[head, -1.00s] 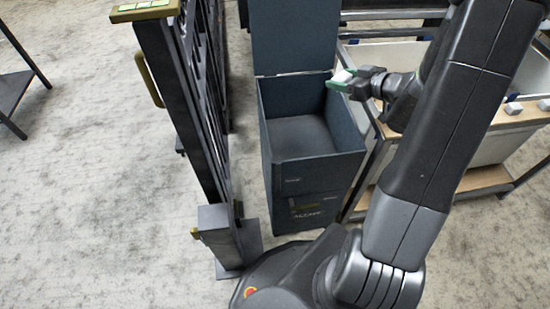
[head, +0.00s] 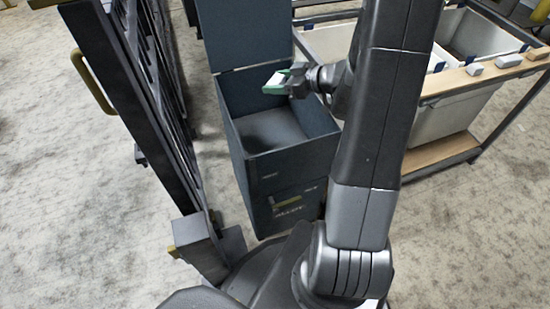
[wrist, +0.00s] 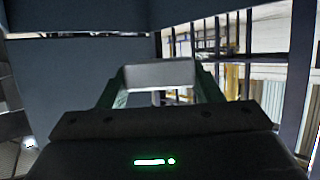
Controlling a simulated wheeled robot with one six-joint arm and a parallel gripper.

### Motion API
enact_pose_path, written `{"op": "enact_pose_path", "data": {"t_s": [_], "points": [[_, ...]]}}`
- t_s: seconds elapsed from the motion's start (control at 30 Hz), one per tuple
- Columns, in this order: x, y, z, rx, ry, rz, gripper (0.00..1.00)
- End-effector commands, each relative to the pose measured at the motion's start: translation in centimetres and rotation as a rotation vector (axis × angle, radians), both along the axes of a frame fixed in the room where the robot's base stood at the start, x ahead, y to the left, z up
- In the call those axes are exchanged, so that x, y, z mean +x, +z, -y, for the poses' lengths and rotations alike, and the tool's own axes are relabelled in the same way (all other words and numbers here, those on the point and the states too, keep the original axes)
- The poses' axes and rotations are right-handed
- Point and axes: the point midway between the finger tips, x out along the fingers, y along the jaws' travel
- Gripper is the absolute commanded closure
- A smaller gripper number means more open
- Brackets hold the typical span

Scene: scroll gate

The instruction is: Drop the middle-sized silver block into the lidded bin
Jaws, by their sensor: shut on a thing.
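My gripper (head: 277,82) is shut on a silver block (wrist: 160,73), which shows as a pale grey bar between the green fingers in the wrist view. In the head view the block is small and mostly hidden by the fingers. The dark blue-grey lidded bin (head: 290,167) stands in front of me with its lid (head: 240,34) raised at the back. Its interior looks empty where I can see it. My gripper appears over the back right part of the bin's opening, near the rim; its exact height cannot be told.
A dark barred gate (head: 120,100) with a yellow handle (head: 93,82) stands close at the bin's left. At the right is a rack with white tubs (head: 435,122) and a wooden ledge holding several small silver blocks (head: 508,61). The floor at far left is clear.

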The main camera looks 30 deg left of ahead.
Motion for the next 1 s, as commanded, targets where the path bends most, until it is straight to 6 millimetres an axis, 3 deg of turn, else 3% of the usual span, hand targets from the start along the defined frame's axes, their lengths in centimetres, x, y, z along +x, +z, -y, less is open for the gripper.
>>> {"op": "enact_pose_path", "data": {"t_s": [0.1, 0.47, 0.5, 0.6, 0.87, 1.0], "points": [[0.0, -1.3, 0.0, 0.001, -0.001, 0.001, 0.68], [0.0, -1.3, 0.0, 0.0, 0.0, 0.001, 0.68], [0.0, -1.3, 0.0, 0.0, 0.0, 0.0, 0.37], [0.0, -1.4, 0.0, 0.0, 0.0, 0.0, 0.18], [0.0, -1.4, 0.0, 0.0, 0.0, 0.0, 0.16], [0.0, -0.4, 0.0, 0.0, -0.001, 0.001, 0.16]]}}
